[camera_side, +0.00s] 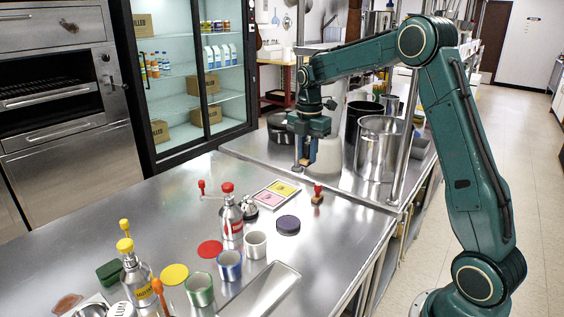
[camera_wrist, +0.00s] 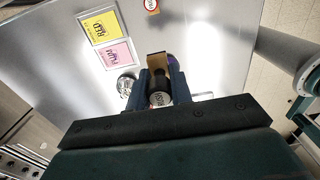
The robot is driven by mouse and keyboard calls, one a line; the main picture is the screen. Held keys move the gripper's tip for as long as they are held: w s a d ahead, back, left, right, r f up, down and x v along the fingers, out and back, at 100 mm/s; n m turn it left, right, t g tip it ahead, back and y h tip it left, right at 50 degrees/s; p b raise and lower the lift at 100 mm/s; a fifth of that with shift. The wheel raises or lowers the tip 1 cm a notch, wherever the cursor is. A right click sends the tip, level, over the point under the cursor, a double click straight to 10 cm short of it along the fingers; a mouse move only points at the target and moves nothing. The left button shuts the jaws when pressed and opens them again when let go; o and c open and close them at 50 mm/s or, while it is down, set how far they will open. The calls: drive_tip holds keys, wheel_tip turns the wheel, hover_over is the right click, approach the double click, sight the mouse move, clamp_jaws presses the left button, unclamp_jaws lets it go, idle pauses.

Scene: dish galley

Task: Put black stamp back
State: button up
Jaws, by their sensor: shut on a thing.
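My gripper (camera_side: 308,163) is shut on the black stamp and holds it above the far part of the steel counter. In the wrist view the black stamp (camera_wrist: 160,99) sits between the blue fingers (camera_wrist: 160,85), its round labelled knob toward the camera and its brown base block beyond. In the side view only a little of the stamp's brown base (camera_side: 310,154) shows; the fingers hide the rest. A red stamp (camera_side: 317,195) stands on the counter, nearer the camera. A framed tray (camera_side: 262,200) with a yellow and a pink pad lies left of it.
A small metal item (camera_side: 248,206) and a red-capped bottle (camera_side: 231,215) stand left of a dark purple disc (camera_side: 288,224). Several cups and a yellow-capped bottle (camera_side: 135,275) are nearer the camera. Steel pots (camera_side: 376,148) and a shelf post stand right of my gripper.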

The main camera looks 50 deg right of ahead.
sight(307, 155)
wheel_tip(307, 155, down, 16)
drive_tip(key=shift+r, duration=0.1)
idle(0.8)
drive_tip(key=shift+f, duration=0.2)
drive_tip(key=o, duration=0.8)
drive_tip(key=shift+r, duration=0.15)
wheel_tip(307, 155, up, 11)
drive_tip(key=shift+f, duration=0.1)
drive_tip(key=shift+r, duration=0.65)
